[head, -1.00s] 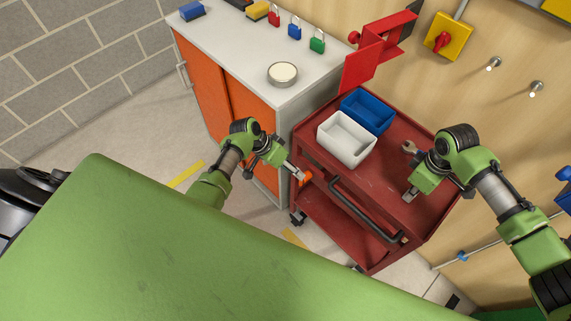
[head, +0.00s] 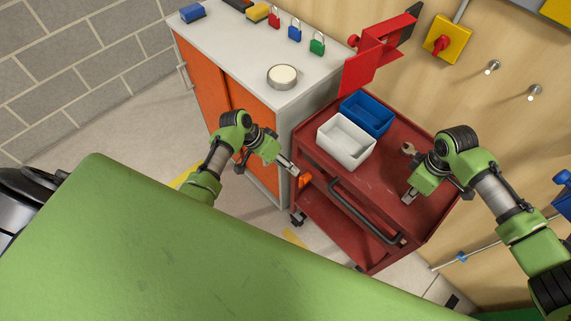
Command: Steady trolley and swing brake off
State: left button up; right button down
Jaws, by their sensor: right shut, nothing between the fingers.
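The red trolley (head: 375,185) stands against the white cabinet, its black push handle (head: 365,212) facing me. The brake appears to be the small orange part (head: 304,181) at the trolley's near left corner. My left gripper (head: 294,171) is just up and left of that orange part; whether they touch is unclear. Its fingers are too small to tell open or shut. My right gripper (head: 408,198) is shut and empty, at the trolley's top on the right side. I cannot tell whether it presses on the surface.
A white bin (head: 346,141), a blue bin (head: 367,112) and a wrench (head: 409,148) are on the trolley top. The cabinet (head: 262,75) on the left carries padlocks and a round tin (head: 282,76). A red bracket (head: 372,60) juts out behind the trolley.

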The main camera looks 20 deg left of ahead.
jog(key=shift+r+p, duration=2.95)
jog(key=shift+r, duration=0.3)
